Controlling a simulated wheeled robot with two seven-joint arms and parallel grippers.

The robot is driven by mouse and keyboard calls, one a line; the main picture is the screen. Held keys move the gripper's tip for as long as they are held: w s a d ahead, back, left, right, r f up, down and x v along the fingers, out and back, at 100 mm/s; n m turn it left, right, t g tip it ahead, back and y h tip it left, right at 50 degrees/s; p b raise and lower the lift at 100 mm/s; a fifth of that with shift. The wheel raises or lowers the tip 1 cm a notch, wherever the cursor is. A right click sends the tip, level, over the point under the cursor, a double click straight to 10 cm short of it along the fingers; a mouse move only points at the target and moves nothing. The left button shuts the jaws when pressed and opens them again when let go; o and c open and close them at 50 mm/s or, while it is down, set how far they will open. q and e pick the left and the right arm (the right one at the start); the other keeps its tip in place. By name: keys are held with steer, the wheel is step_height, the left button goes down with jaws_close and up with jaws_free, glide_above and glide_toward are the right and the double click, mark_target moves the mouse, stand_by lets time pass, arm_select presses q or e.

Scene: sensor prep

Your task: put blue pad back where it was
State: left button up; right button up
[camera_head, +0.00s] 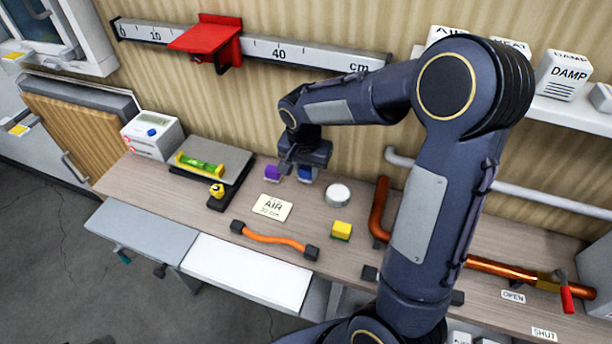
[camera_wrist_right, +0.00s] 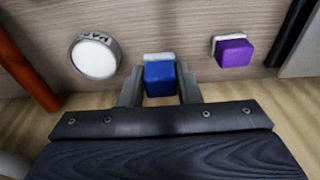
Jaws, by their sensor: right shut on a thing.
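The blue pad (camera_wrist_right: 160,80) is a small blue block with a pale base, between the two fingers of my right gripper (camera_wrist_right: 160,88). The gripper is shut on it. In the head view the blue pad (camera_head: 306,174) shows just below my right gripper (camera_head: 302,166), near the back of the bench. I cannot tell whether its base touches the bench. A similar purple pad (camera_head: 272,173) sits just left of it, and in the wrist view the purple pad (camera_wrist_right: 234,51) is to the right. My left gripper is out of view.
A round white-topped disc (camera_head: 338,195) stands close right of the blue pad. A yellow pad (camera_head: 342,229), an AIR card (camera_head: 272,207) and an orange cable (camera_head: 272,239) lie in front. A scale with a green level (camera_head: 200,165) is left. Copper pipe (camera_head: 378,208) rises right.

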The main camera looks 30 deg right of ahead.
mark_target(306, 179)
steer(key=shift+w+d+f, duration=0.1)
steer(key=shift+w+f, duration=0.1)
steer(key=shift+f, duration=1.6)
steer(key=shift+f, duration=0.2)
steer(key=o, duration=0.9)
steer(key=shift+o, duration=0.2)
steer(key=shift+r, duration=0.1)
